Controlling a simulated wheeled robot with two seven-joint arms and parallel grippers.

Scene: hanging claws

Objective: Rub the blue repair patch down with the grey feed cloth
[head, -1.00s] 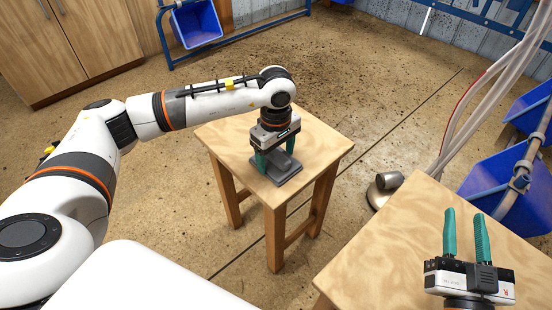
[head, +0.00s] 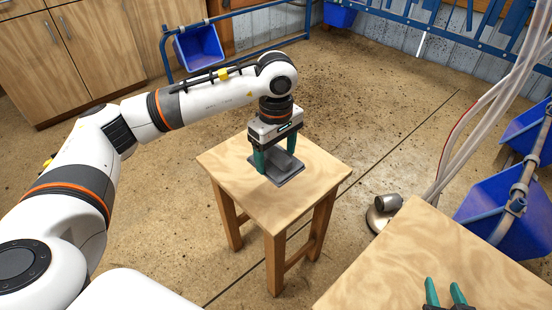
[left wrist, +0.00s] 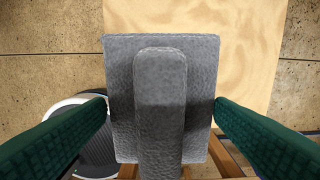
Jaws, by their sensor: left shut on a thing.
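The grey feed cloth (head: 289,166) is a flat grey pad with a raised ridge. My left gripper (head: 274,168) points down and is shut on it over the small wooden table (head: 225,170). In the left wrist view the cloth (left wrist: 201,65) fills the middle, between the green fingers (left wrist: 160,105). The cloth appears lifted above the tabletop. I see no blue repair patch; the cloth and gripper hide part of the tabletop. My right gripper (head: 446,292) is at the bottom right edge, its green fingertips apart and empty.
A second wooden table (head: 400,255) is at the lower right, its visible top clear. Blue bins stand at the right (head: 500,200) and at the back (head: 198,46). Floor is open behind the small table.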

